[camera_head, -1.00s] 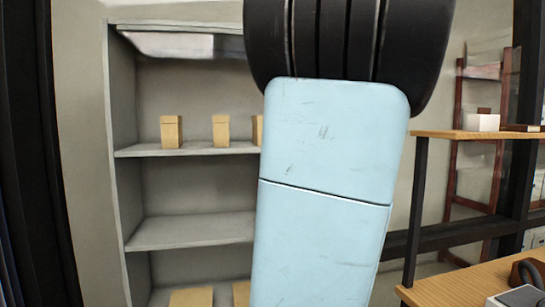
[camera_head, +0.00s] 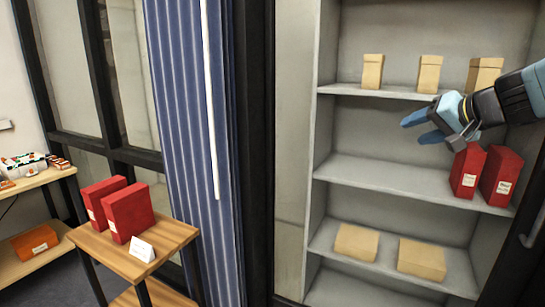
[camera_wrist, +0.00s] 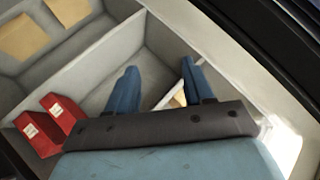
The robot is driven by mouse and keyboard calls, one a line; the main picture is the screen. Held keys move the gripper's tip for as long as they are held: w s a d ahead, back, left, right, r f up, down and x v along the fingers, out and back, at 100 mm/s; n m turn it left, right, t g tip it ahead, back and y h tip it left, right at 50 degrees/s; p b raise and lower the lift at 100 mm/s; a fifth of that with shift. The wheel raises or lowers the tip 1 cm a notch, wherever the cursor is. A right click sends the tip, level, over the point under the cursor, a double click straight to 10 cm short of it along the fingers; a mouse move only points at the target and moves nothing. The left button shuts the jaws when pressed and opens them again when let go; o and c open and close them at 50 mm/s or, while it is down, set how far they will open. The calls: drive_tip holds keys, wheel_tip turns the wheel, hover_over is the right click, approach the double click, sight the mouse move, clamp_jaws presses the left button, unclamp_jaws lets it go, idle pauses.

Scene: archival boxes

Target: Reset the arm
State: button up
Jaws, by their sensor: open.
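My gripper (camera_head: 421,128) is open and empty in the head view, in front of the grey shelf unit (camera_head: 385,174). It hangs a little above the middle shelf, to the left of and above two red boxes (camera_head: 467,170) standing upright there. The arm comes in from the right edge. In the wrist view, the two blue fingers of my gripper (camera_wrist: 159,88) are spread apart with nothing between them. The red boxes (camera_wrist: 40,131) lie to the left of the fingers in that view, apart from them.
Tan boxes (camera_head: 430,73) stand on the upper shelf, and two tan boxes (camera_head: 357,242) lie on the lower shelf. Two more red boxes (camera_head: 130,212) stand on a small wooden table (camera_head: 180,238) with a white card (camera_head: 142,249). A blue curtain (camera_head: 185,130) hangs between. The middle shelf's left part is clear.

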drive_tip(key=s+a+f+n+g+h, duration=0.3)
drive_tip(key=s+a+f+n+g, duration=0.2)
drive_tip(key=s+a+f, duration=0.5)
drive_tip(key=shift+s+a+f+n+g+h, duration=0.35)
drive_tip(key=shift+s+a+g, duration=0.15)
drive_tip(key=shift+s+a, duration=1.05)
drive_tip(key=shift+c, duration=0.7)
